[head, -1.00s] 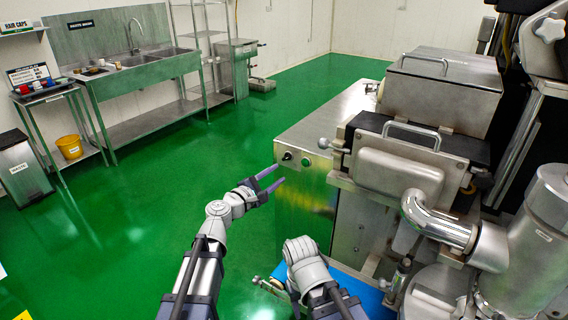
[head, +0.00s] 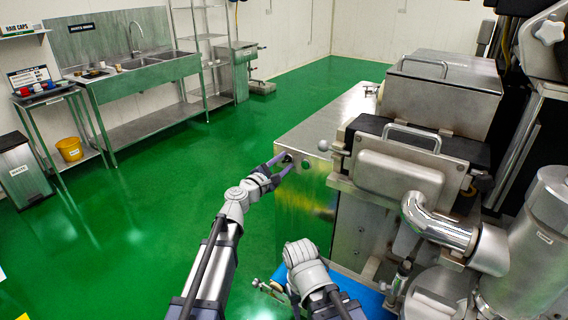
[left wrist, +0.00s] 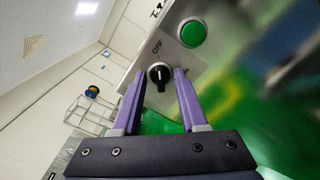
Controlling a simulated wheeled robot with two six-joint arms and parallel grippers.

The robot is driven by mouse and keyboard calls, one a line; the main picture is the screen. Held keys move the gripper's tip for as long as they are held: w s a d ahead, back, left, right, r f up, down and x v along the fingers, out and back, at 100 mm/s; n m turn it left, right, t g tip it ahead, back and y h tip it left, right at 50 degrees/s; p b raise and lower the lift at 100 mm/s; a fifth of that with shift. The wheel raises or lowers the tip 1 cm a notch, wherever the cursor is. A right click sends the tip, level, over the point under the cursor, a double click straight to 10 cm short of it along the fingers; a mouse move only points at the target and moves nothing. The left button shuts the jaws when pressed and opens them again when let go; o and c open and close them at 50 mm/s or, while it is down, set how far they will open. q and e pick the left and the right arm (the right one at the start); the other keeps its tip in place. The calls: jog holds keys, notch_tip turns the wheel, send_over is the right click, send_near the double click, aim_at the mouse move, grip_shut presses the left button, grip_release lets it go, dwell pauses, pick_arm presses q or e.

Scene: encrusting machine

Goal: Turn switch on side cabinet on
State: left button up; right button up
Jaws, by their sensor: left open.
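The side cabinet (head: 305,205) is a steel box left of the big machine. Its black rotary switch (left wrist: 159,74) sits on the cabinet face beside a green round button (left wrist: 192,33); the button also shows in the head view (head: 306,163). My left gripper (head: 283,163) is open at the switch. In the left wrist view its purple fingers (left wrist: 165,84) stand on either side of the knob, with a gap that looks clear. In the head view the fingers partly cover the switch. My right arm's hand end (head: 302,255) is low in front of the cabinet; its fingertips are hidden.
The steel machine with hopper and pipe (head: 440,225) fills the right side. A blue surface (head: 360,292) lies below it. Open green floor (head: 130,220) is to the left. A sink bench (head: 140,75) and a yellow bucket (head: 70,148) are farther back.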

pick_arm(q)
jog(key=shift+w+d, duration=0.1)
grip_shut()
dwell(0.3)
